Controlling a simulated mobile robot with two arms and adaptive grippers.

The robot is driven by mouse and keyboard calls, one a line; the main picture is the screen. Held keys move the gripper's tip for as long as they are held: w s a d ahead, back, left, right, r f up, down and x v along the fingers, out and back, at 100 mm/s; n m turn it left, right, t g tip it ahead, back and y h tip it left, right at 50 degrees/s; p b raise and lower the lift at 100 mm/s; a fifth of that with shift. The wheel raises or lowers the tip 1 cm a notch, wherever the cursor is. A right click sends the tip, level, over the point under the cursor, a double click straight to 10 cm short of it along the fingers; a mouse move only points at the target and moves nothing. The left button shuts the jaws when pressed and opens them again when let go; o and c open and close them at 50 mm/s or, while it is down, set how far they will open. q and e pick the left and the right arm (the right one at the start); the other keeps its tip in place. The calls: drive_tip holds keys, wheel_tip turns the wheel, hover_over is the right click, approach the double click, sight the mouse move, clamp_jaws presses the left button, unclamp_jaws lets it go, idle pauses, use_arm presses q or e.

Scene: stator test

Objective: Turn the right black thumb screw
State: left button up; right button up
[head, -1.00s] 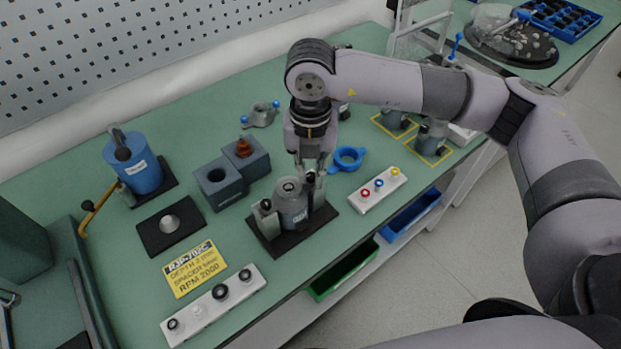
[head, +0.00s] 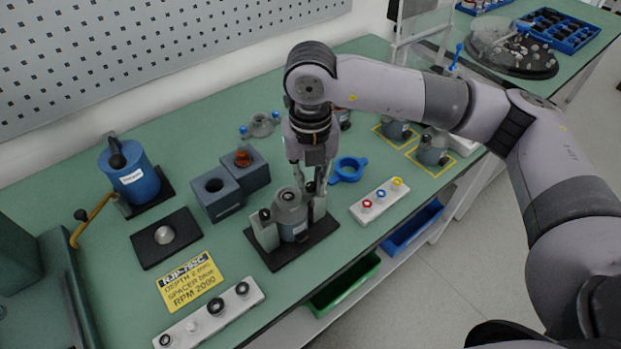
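A grey stator housing (head: 290,212) stands in a fixture on a black base plate (head: 272,259). A light post rises on each side of it. The left black thumb screw (head: 265,214) tops the left post. The right black thumb screw (head: 311,187) is at the top of the right post, partly hidden by my gripper. My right gripper (head: 311,182) points down over the right post, its fingers apart on either side of that screw. I see a gap between them; contact is too small to make out. My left gripper is out of view.
A white strip with coloured rings (head: 372,207) and a blue ring (head: 348,169) lie to the right. Grey blocks (head: 216,192) stand to the left. A yellow sign (head: 190,283) and a white strip with black parts (head: 205,322) lie in front left.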

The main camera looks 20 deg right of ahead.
sight(312, 184)
drive_tip(key=o, duration=0.4)
drive_tip(key=shift+d+r, duration=0.1)
drive_tip(key=shift+r, duration=3.9)
